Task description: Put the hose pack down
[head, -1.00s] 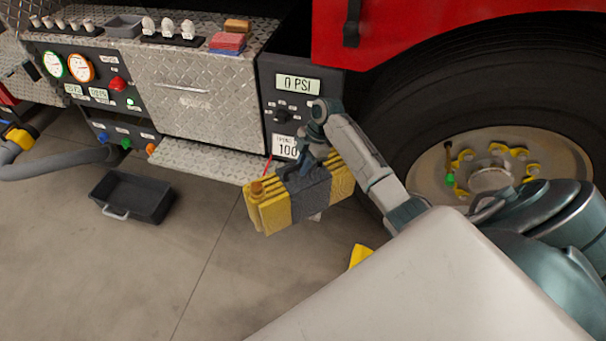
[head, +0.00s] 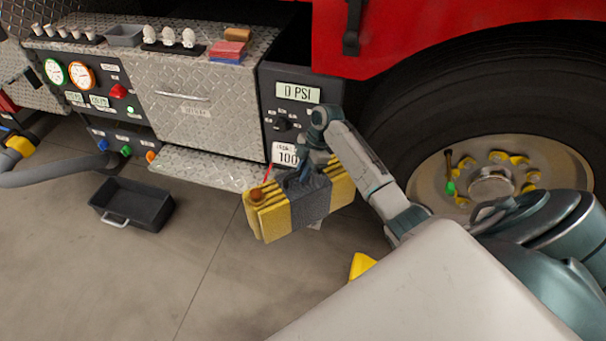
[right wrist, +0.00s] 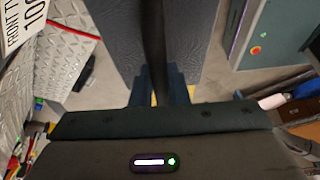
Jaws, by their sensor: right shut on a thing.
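The hose pack (head: 272,214) is a yellow bundle with a dark grey band around its middle and an orange-brown end fitting. My right gripper (head: 306,178) is shut on the hose pack from above, at the grey band. The pack hangs in front of the truck's side, just right of the diamond-plate step. In the right wrist view the grey band (right wrist: 112,40) fills the space beyond the fingers (right wrist: 160,92). The pack's underside and what lies directly below it are hidden in the head view. My left gripper is not in view.
The diamond-plate step (head: 205,168) juts out left of the pack. A black tray (head: 132,204) lies on the floor further left. The truck's wheel (head: 490,180) is to the right. A yellow object (head: 361,265) shows partly behind my body. The front left floor is clear.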

